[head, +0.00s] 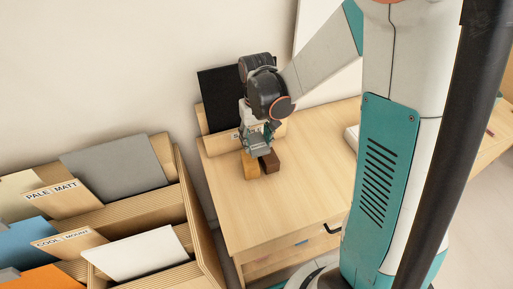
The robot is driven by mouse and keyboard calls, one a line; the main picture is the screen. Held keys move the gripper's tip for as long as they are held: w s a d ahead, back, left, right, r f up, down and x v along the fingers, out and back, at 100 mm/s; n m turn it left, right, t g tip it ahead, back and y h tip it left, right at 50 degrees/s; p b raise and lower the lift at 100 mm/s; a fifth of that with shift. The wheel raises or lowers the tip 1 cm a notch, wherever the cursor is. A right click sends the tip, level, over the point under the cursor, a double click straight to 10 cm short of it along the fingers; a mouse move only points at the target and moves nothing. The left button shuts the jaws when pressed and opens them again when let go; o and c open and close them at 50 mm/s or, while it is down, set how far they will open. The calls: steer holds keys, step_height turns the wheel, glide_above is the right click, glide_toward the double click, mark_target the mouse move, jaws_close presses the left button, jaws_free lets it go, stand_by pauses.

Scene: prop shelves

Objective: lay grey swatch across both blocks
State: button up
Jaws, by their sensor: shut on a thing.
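The grey swatch (113,166) is a flat mid-grey sheet. It stands leaning in the wooden rack at the left, behind the label "PALE | MATT". Two blocks stand close together on the wooden table: an ochre one (250,170) and a dark brown one (270,162) to its right. My gripper (257,152) points down at the blocks and is shut on one of them. It hides their tops, and I cannot tell which block is between the fingers. My gripper is well to the right of the grey swatch.
The rack (187,205) also holds a white sheet (136,252), a blue sheet (28,243) and an orange one (40,279). A black panel (218,92) stands in a wooden holder (218,144) behind my gripper. The table's front (285,210) is clear.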

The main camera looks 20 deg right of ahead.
mark_target(257, 142)
steer(key=shift+f+b, duration=0.5)
steer(key=shift+f, duration=1.4)
steer(key=shift+f+b, duration=0.45)
steer(key=shift+f, duration=0.1)
steer(key=o, duration=0.9)
steer(key=shift+o, duration=0.2)
steer(key=shift+r, duration=0.2)
